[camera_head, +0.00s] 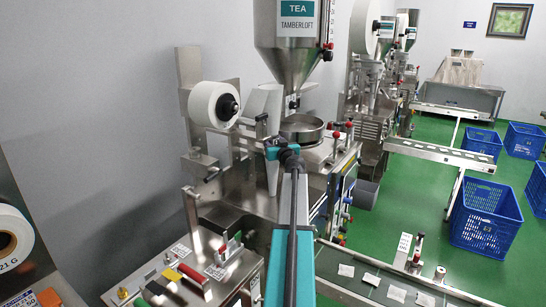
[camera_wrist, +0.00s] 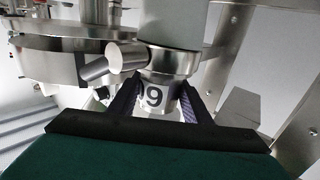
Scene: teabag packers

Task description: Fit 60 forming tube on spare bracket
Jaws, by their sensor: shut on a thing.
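In the wrist view my gripper (camera_wrist: 160,100) has its two dark fingers on either side of a steel forming tube (camera_wrist: 172,62). It is shut on the tube. The tube has a wide collar and a white label with a digit that reads as 9 in this picture; the rest of the label is hidden. A short round stub (camera_wrist: 126,56) shows beside the collar. I cannot tell which part is the spare bracket.
The steel hopper (camera_head: 289,45) hangs above, with a round steel pan (camera_head: 302,137) beside my gripper. A white film roll (camera_head: 208,104) is on the left. Red-knobbed posts stand at right. A bench with coloured handles (camera_head: 192,275) is in front. Blue crates (camera_head: 483,215) stand on the green floor.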

